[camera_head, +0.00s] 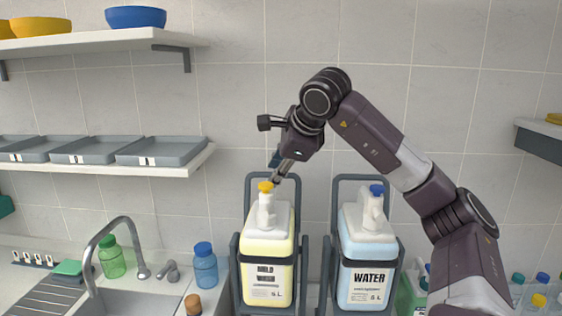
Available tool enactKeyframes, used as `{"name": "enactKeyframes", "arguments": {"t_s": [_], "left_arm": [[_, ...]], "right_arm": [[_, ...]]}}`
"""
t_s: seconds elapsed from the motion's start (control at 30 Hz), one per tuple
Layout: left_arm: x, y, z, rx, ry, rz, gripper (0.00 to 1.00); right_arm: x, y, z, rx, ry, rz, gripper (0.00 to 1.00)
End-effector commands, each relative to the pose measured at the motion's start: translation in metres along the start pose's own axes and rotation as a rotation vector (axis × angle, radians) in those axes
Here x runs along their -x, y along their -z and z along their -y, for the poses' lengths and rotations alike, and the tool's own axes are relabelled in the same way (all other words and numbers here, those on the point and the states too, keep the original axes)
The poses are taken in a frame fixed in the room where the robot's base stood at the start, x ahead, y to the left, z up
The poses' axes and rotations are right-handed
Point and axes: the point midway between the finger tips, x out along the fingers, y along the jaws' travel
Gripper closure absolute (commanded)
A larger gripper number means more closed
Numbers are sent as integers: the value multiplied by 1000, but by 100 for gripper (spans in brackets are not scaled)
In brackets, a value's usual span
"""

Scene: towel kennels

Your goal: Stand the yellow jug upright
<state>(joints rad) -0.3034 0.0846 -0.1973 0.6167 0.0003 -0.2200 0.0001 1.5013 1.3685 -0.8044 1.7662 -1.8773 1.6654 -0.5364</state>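The yellow jug (267,247) is a white-topped container with pale yellow contents, a yellow cap and a "5 L" label. It looks upright in a dark frame (238,275), left of centre. My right gripper (276,178) points down and left, its tips close to the yellow cap (265,186). I cannot tell whether the tips touch the cap, or whether the fingers are open or shut. My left gripper is not in view.
A blue-capped WATER jug (367,250) stands upright in a second frame (396,285) to the right. A sink tap (115,232), a green bottle (111,258) and a blue bottle (205,267) stand to the left. Shelves hold trays (160,151) and bowls (135,17).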

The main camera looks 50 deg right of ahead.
Motion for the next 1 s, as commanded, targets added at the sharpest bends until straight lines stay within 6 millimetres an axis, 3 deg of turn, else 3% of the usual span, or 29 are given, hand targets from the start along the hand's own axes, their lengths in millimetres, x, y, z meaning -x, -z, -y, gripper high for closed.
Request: {"name": "enactKeyframes", "arguments": {"t_s": [0.43, 0.7, 1.0], "left_arm": [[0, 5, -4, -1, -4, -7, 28], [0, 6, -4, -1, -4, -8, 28], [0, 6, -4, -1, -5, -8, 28]], "right_arm": [[96, -2, 0, 2, 4, 6, 70], [112, -1, 0, 1, 2, 2, 70], [115, -1, -1, 2, 0, 0, 70]]}}
